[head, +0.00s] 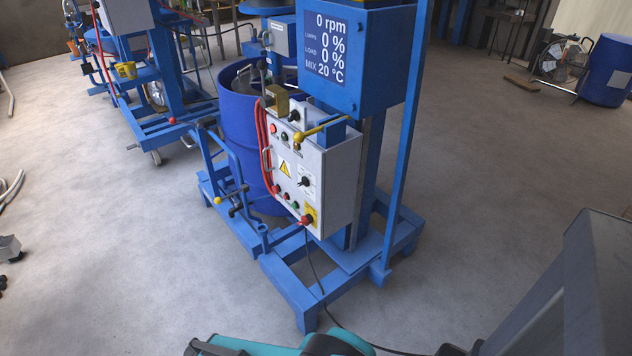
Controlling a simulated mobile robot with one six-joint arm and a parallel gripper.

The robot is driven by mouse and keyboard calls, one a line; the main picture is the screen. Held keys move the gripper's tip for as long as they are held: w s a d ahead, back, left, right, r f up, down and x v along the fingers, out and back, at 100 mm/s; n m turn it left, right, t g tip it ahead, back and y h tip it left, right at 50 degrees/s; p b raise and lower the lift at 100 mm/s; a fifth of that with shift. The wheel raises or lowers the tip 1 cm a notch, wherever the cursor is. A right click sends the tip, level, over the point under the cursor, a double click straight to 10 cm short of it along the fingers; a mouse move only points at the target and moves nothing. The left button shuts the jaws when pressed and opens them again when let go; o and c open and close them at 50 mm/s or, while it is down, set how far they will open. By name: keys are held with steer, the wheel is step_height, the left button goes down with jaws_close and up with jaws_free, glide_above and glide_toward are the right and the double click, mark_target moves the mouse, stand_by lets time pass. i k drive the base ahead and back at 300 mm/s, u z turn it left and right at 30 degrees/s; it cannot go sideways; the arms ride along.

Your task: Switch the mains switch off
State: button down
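The grey control box (338,190) is mounted on the front of the blue disperser mixer. Near its lower right corner is what looks like the mains switch, a red handle on a yellow plate (309,215). The handle is too small to tell which way it is turned. A black rotary knob (305,181) on a white plate sits above it, with a yellow warning triangle (284,168) to the left. Teal and dark parts of my arm show along the bottom edge, well apart from the box. My gripper's fingers cannot be seen.
The display (331,52) reads 0 rpm, 0 %, 0 % and 20 °C. A brass-coloured lever (318,126) sticks out above the box. The mixer's blue base frame (290,282) and a black cable (318,278) lie before it. The floor at left is mostly clear.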

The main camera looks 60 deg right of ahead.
mark_target(304, 220)
steer(key=u, duration=0.5)
steer(key=k, duration=0.15)
steer(key=z, duration=2.25)
steer(key=k, duration=0.9)
steer(key=u, duration=0.15)
steer(key=i, duration=0.65)
